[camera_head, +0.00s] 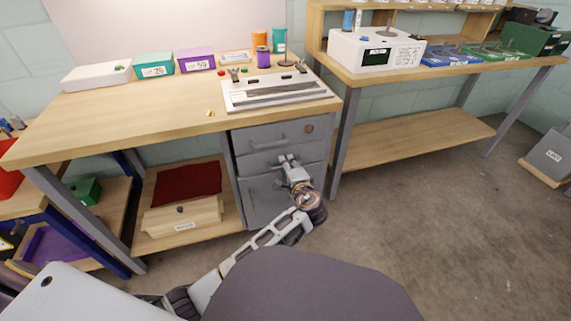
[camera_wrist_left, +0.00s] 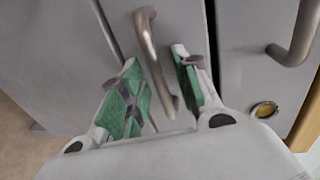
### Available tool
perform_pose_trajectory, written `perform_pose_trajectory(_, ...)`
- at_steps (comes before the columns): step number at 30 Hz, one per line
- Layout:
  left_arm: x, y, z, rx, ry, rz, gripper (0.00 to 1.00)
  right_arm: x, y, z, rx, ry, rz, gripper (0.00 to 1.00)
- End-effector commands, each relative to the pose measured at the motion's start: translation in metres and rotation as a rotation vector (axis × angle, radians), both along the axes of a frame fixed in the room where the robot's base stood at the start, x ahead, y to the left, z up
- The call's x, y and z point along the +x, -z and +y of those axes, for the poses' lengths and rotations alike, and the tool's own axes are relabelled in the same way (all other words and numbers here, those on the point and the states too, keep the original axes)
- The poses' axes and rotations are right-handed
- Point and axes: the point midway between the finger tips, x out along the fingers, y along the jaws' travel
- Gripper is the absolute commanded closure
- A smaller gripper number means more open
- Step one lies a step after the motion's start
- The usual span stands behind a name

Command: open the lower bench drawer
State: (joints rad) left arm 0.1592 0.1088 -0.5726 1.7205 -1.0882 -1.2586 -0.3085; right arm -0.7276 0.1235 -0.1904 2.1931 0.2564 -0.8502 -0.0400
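The grey bench cabinet has an upper drawer (camera_head: 262,138) with a bar handle and a round lock. Below it is a lower drawer (camera_head: 252,164), partly hidden by my left gripper (camera_head: 289,161). In the left wrist view, the lower drawer's bar handle (camera_wrist_left: 152,50) runs between the two green-padded fingers of my left gripper (camera_wrist_left: 160,85). The fingers stand apart on either side of it, and I see no clear contact. The upper drawer's handle (camera_wrist_left: 298,35) and brass lock (camera_wrist_left: 263,109) are at the right there. My right gripper is not in view.
A larger grey front (camera_head: 262,202) lies below the lower drawer. The wooden benchtop (camera_head: 150,112) above carries boxes and a white tray device (camera_head: 275,92). A shelf with a wooden box (camera_head: 183,215) is left of the cabinet. The floor (camera_head: 420,210) to the right is clear.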

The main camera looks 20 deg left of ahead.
Motion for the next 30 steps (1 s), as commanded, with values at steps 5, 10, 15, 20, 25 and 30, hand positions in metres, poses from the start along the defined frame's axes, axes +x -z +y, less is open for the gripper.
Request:
perform_pose_trajectory(5,-0.0006,0.0002,-0.0008,0.0,0.0,0.0,0.68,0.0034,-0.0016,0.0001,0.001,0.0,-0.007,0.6)
perform_pose_trajectory(10,-0.0005,0.0001,-0.0007,0.0,0.0,0.0,0.68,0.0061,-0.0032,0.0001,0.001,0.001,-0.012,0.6)
perform_pose_trajectory(15,-0.0004,0.0002,-0.0006,0.0,0.0,0.0,0.87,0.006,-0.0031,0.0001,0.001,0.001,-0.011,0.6)
perform_pose_trajectory(20,-0.0004,0.0003,-0.0006,0.0,0.0,0.0,1.0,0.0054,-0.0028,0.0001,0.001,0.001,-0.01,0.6)
perform_pose_trajectory(25,-0.0004,0.0005,-0.0006,-0.001,0.0,0.001,1.0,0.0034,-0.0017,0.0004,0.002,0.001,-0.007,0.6)
perform_pose_trajectory(30,-0.0004,0.0006,-0.0007,-0.001,0.0,0.001,1.0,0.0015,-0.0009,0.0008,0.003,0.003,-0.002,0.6)
